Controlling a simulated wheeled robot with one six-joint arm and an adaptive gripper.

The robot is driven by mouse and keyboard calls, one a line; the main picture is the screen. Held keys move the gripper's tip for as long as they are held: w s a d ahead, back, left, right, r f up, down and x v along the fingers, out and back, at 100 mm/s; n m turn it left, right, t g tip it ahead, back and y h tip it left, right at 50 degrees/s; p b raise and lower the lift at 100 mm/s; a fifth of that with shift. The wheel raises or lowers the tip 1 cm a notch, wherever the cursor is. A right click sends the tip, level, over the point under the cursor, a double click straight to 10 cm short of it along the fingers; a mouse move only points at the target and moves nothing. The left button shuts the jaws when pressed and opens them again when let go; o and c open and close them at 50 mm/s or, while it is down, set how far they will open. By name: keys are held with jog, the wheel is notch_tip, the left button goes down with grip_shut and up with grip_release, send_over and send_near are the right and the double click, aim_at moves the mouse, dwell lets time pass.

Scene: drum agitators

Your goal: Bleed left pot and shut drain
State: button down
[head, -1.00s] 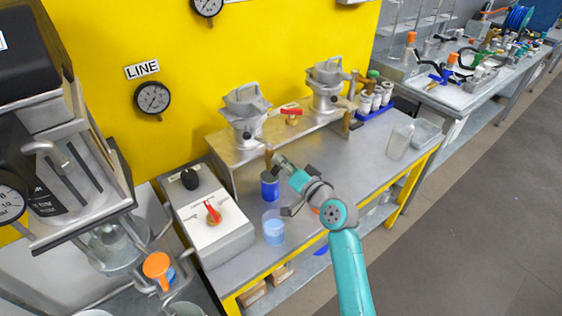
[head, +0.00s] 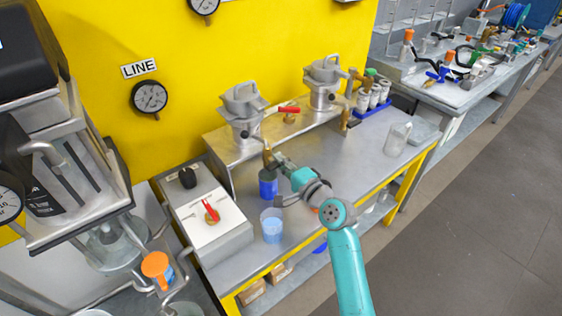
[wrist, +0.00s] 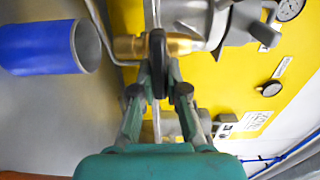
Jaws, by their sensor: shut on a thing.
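The left pot (head: 242,118) is a grey metal vessel with a clamped lid, standing on the raised steel shelf. Its brass drain valve (head: 267,156) hangs at the shelf's front edge. The valve also shows in the wrist view (wrist: 140,46), with a black handle (wrist: 157,50). My gripper (head: 278,161) is at this drain, and in the wrist view my fingers (wrist: 158,72) are shut on the black handle. A blue cup (head: 268,185) stands below the drain; its open mouth shows in the wrist view (wrist: 86,46). The handle's exact angle is unclear.
The right pot (head: 324,82) stands on the same shelf; a red-levered valve (head: 289,110) sits between the pots.

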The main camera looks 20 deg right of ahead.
dwell(0.5)
jog(key=c, duration=1.2)
grip_release()
jog(key=v, duration=1.2)
